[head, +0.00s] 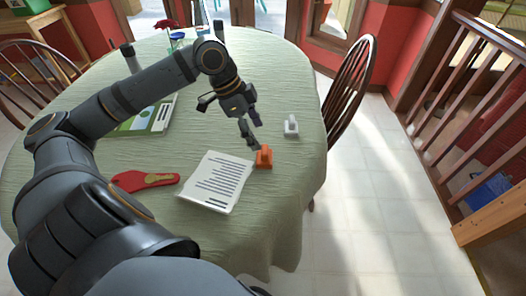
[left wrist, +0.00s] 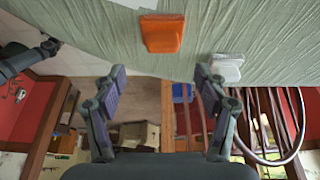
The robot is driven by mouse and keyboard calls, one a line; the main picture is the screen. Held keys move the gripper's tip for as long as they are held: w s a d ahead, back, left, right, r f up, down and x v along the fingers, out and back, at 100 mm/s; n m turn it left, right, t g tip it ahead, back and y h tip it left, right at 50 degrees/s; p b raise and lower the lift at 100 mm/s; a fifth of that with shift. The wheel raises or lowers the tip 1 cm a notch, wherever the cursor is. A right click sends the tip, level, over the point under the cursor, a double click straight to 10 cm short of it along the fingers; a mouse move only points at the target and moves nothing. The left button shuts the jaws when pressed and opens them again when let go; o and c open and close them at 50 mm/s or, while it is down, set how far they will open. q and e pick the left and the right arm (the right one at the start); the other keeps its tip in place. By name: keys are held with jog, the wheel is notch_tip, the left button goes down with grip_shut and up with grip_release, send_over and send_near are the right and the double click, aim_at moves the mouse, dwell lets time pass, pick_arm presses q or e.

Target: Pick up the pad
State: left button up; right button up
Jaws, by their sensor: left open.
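A white pad with printed lines (head: 217,181) lies flat on the table's green cloth in the head view, near the front edge. In the left wrist view only a white edge, likely the pad's, shows at the top. My left gripper (head: 252,130) is open and empty above the table, beyond the pad and near an orange block-like object (head: 264,157). Its spread fingers also show in the left wrist view (left wrist: 160,80), with nothing between them. A dark arm end, likely my right gripper (left wrist: 49,46), shows small at the left there; its jaws are unclear.
The orange object touches or nearly touches the pad's right edge. A white object (head: 291,126) stands farther right. A red flat item (head: 145,181) lies left of the pad, and a green-and-white book (head: 150,117) lies behind. A wooden chair (head: 349,89) stands at the table's right.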

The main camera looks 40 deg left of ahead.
aim_at(265, 148)
pick_arm(q)
jog(key=shift+w+d+f, duration=0.1)
jog(key=shift+d+f, duration=0.15)
jog(key=shift+f, duration=0.3)
jog(key=shift+x, duration=0.75)
jog(key=x, duration=0.1)
jog(key=b+x, duration=0.1)
jog(key=x, duration=0.3)
jog(key=shift+w+a+f, duration=0.1)
jog(key=shift+a+f, duration=0.05)
jog(key=shift+a, duration=0.15)
pick_arm(e)
jog(key=shift+w, duration=0.95)
pick_arm(q)
jog(key=shift+c, duration=0.4)
jog(key=c, duration=1.2)
pick_arm(e)
jog(key=shift+r, duration=0.1)
